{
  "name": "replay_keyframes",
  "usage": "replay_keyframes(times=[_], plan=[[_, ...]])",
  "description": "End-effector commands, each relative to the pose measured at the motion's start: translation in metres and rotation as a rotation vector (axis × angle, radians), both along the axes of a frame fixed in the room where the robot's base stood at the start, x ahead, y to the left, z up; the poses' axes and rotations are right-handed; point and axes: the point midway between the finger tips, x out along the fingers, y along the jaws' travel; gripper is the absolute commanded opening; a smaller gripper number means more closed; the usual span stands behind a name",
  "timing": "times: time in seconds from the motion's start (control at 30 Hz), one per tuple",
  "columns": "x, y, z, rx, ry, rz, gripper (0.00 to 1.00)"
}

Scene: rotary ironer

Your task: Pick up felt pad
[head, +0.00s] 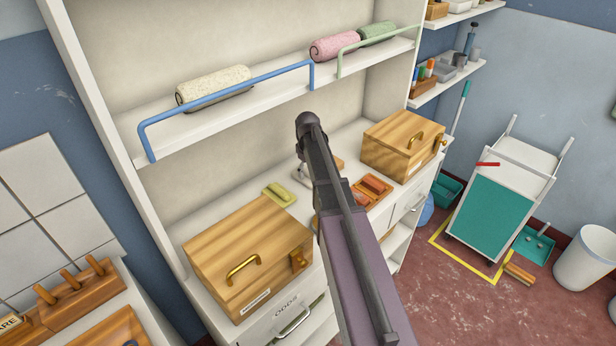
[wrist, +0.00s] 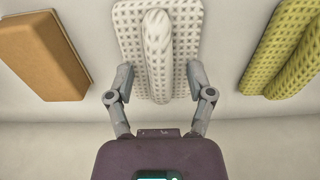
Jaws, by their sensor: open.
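A whitish pad with a dimpled surface and a raised ridge along its middle (wrist: 158,42), which I take to be the felt pad, lies on a pale surface in the wrist view. My gripper (wrist: 159,70) is open, with one finger on each side of this pad. It holds nothing; whether the fingers touch the pad's edges I cannot tell. In the head view only a sliver of the whitish pad (head: 302,175) shows on the counter, beside my arm. My arm hides the rest of it and my fingers there.
A yellow-green ridged pad (wrist: 288,50) and a tan block (wrist: 42,55) lie on either side. Wooden boxes stand on the counter at left (head: 225,255) and right (head: 395,150). An orange-brown tray (head: 371,189) is near my arm. A shelf with rolled towels (head: 213,86) runs above.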

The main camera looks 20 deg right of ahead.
Motion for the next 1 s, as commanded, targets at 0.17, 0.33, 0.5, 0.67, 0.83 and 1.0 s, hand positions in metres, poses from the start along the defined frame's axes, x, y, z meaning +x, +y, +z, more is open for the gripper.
replay_keyframes(times=[0.17,0.33,0.5,0.67,0.83,1.0], plan=[[0.0,0.0,0.0,0.0,0.0,0.0,0.27],[0.0,0.0,0.0,0.0,0.0,0.0,0.0],[0.0,0.0,0.0,0.0,0.0,0.0,0.0],[0.0,0.0,0.001,0.0,0.0,0.0,0.0],[0.0,0.0,0.005,0.0,0.0,0.0,0.0],[0.0,0.0,0.014,0.0,0.0,0.0,0.0]])
